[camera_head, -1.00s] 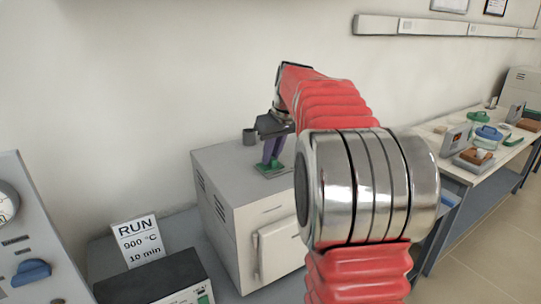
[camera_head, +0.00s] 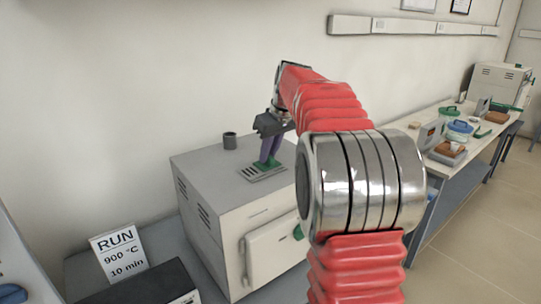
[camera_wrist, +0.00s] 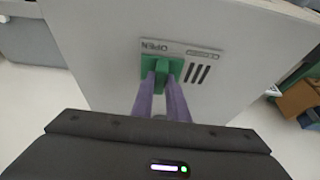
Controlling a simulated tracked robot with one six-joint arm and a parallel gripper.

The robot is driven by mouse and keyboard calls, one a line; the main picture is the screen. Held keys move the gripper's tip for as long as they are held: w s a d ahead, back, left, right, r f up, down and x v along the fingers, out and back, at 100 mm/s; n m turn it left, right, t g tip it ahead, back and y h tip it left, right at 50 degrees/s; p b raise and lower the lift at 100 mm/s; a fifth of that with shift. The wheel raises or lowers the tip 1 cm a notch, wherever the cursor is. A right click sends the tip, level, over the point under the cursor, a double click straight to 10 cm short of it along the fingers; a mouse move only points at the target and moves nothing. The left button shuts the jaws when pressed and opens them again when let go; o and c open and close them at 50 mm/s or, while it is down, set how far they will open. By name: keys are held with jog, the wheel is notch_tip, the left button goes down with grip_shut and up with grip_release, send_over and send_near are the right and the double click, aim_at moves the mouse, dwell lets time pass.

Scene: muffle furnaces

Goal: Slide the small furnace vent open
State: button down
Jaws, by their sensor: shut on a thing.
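The small furnace (camera_head: 205,178) is a pale grey box with a flat top, left of centre in the head view. Its vent on top is a plate with dark slots (camera_wrist: 197,74) and a green slider (camera_wrist: 159,66). In the wrist view the slider sits by the word OPEN, to the left of several uncovered slots. My gripper (camera_wrist: 165,80) reaches down with purple fingers shut on the green slider's raised part. In the head view my gripper (camera_head: 268,158) stands on the furnace top, and the fingers partly hide the slider.
A grey cup-like piece (camera_head: 230,141) stands on the furnace top behind the vent. A RUN 900 °C sign (camera_head: 118,254) stands at lower left. A bench (camera_head: 462,170) with several lab items runs along the right. My red arm hides the furnace's right side.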

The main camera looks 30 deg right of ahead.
jog(key=shift+d, duration=0.3)
jog(key=c, duration=1.7)
grip_release()
jog(key=shift+s, duration=0.1)
jog(key=v, duration=1.3)
jog(key=shift+r, duration=0.35)
jog(key=shift+a, duration=0.15)
